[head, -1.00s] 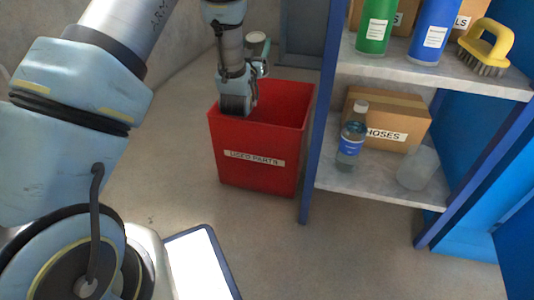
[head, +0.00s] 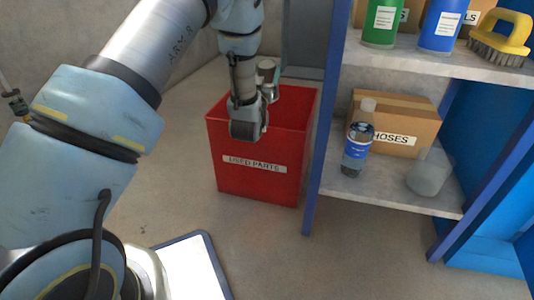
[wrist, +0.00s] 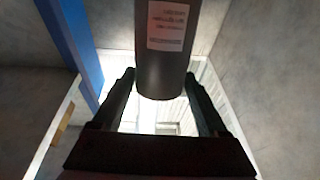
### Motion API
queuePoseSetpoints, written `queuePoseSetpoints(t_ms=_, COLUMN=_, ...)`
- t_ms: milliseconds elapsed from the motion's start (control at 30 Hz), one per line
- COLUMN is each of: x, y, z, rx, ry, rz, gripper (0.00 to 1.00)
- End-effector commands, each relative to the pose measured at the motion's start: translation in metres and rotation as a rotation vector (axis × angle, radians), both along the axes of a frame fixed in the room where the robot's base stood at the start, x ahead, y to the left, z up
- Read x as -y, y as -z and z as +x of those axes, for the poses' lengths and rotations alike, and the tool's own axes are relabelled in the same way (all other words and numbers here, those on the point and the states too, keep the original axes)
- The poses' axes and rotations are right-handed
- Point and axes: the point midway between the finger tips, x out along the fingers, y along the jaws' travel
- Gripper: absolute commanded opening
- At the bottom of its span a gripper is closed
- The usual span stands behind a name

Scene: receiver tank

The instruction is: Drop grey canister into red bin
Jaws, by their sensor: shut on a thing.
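The grey canister (wrist: 165,58) has a pale label and sits between the two dark fingers of my gripper (wrist: 159,76) in the wrist view. My gripper is shut on it. In the head view, the canister (head: 267,68) shows only in part, behind my wrist, near the bin's back rim. My gripper (head: 269,92) is over the bin opening there. The red bin (head: 232,180) stands on the floor with a "USED PARTS" label on its front. Its inside is mostly hidden by my arm.
A blue-framed shelf (head: 322,150) stands close to the bin's right.

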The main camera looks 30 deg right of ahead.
Motion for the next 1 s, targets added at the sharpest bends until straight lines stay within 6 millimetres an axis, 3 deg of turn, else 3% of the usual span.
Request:
queuePoseSetpoints(t_ms=267, x=0.000, y=0.000, z=0.000, rx=0.003, ry=0.000, rz=-0.003, gripper=0.00)
queuePoseSetpoints(t_ms=300, x=0.000, y=0.000, z=0.000, rx=0.003, ry=0.000, rz=-0.003, gripper=0.81)
queuePoseSetpoints(t_ms=467, x=0.000, y=0.001, z=0.000, rx=0.002, ry=0.000, rz=-0.001, gripper=0.99)
queuePoseSetpoints(t_ms=767, x=0.000, y=-0.001, z=0.000, rx=-0.002, ry=0.000, rz=0.001, gripper=1.00)
queuePoseSetpoints(t_ms=1000, x=0.000, y=-0.041, z=0.000, rx=0.001, ry=-0.001, rz=-0.001, gripper=1.00)
